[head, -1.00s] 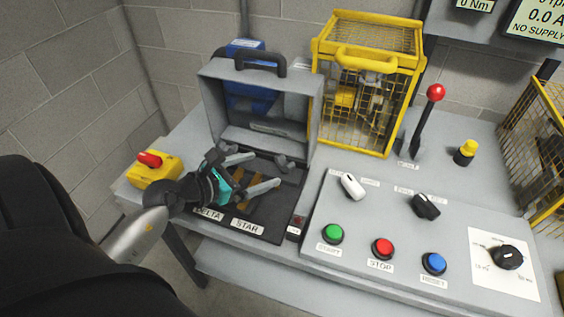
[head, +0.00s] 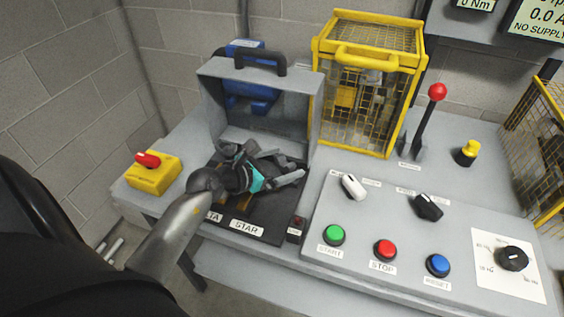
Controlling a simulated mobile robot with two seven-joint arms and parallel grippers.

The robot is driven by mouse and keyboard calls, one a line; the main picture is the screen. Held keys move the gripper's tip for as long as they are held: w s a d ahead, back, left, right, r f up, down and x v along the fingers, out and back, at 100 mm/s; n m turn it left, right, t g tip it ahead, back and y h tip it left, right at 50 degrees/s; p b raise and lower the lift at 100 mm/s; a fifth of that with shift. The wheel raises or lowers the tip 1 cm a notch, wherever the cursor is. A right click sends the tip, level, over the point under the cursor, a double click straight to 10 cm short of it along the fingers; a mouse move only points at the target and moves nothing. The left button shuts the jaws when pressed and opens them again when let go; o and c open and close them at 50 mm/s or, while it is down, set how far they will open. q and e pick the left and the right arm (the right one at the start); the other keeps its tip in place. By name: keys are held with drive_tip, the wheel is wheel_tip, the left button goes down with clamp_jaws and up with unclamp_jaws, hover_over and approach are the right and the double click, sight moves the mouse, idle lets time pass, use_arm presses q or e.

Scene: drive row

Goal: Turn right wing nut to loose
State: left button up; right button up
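My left gripper (head: 291,163) reaches over the dark terminal plate (head: 262,228) in front of the open grey box. Its two fingers are apart, pointing right. The right wing nut (head: 284,160) is a small grey piece at the plate's back right, at the fingertips and partly hidden by them. I cannot tell whether the fingers touch it. The gripper hides the middle of the plate and any other nut there. Labels DELTA, partly covered, and STAR stand on the plate's front edge. My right gripper is not in view.
The grey hood with a black handle (head: 247,57) rises behind the plate, a blue motor (head: 250,95) behind it. A yellow switch box (head: 154,170) stands left. A yellow cage (head: 365,90) and the button panel (head: 400,225) stand right, with a red-knobbed lever (head: 430,115).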

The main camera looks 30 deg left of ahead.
use_arm(q)
drive_tip(key=c, duration=1.3)
drive_tip(key=shift+r+p, duration=0.1)
drive_tip(key=shift+p, duration=0.55)
drive_tip(key=shift+c, duration=0.2)
drive_tip(key=n+y+p, duration=0.1)
drive_tip(key=p, duration=0.2)
drive_tip(key=n+y+p, duration=0.1)
drive_tip(key=y+p, duration=0.1)
drive_tip(key=p, duration=0.1)
drive_tip(key=n+y+p, duration=0.1)
drive_tip(key=n+p, duration=0.1)
drive_tip(key=p, duration=0.1)
drive_tip(key=shift+d+r+y, duration=0.15)
drive_tip(key=shift+d+y, duration=0.1)
drive_tip(key=shift+y, duration=0.05)
drive_tip(key=shift+f+n+y+p, duration=0.2)
drive_tip(key=shift+n+y+p, duration=0.9)
drive_tip(key=shift+p, duration=0.45)
drive_tip(key=o, duration=1.4)
drive_tip(key=shift+c, duration=0.2)
drive_tip(key=shift+f, duration=0.1)
